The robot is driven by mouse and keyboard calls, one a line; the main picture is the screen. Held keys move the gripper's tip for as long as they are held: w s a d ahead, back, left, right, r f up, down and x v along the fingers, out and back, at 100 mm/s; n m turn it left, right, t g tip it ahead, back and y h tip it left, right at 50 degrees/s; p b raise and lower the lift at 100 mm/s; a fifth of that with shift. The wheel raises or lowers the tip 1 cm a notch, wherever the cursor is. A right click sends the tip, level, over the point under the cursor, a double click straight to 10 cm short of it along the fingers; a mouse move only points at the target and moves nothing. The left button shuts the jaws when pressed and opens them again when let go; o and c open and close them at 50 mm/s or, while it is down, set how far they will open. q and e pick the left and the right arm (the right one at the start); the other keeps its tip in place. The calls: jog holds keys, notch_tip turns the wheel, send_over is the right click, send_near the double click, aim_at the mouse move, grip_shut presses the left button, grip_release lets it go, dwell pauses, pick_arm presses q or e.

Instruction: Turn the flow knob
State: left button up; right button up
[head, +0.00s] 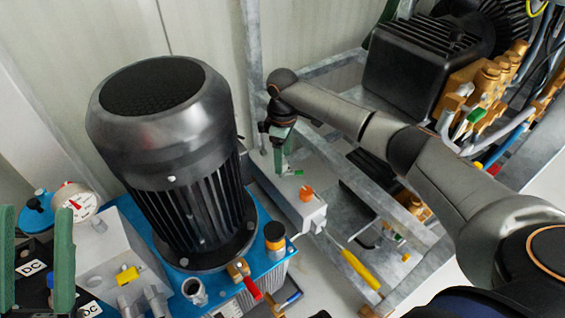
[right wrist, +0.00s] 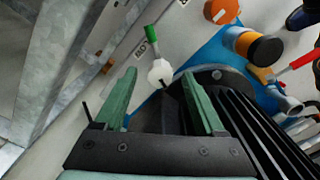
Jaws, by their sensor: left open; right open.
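An orange knob (head: 306,193) sits on top of a long grey box (head: 291,205) beside the black motor; no readable label confirms it as the flow knob. It also shows at the top of the right wrist view (right wrist: 221,10). A small green-handled lever (right wrist: 150,36) lies near a white fitting (right wrist: 160,72) on that box. My right gripper (head: 279,160) points down above the far end of the box, open and empty, with the white fitting seen between its fingers. My left gripper (head: 36,255) is open at the lower left, near the gauge.
The large black motor (head: 170,150) stands on a blue tank (head: 210,285) left of my right gripper. An orange-and-black cap (head: 275,238), red-handled valve (head: 249,286) and yellow handle (head: 360,268) are nearby. A metal frame (head: 420,240) lies right, a pressure gauge (head: 76,201) left.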

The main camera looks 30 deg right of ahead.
jog(key=shift+f, duration=0.4)
jog(key=shift+c, duration=0.2)
grip_shut()
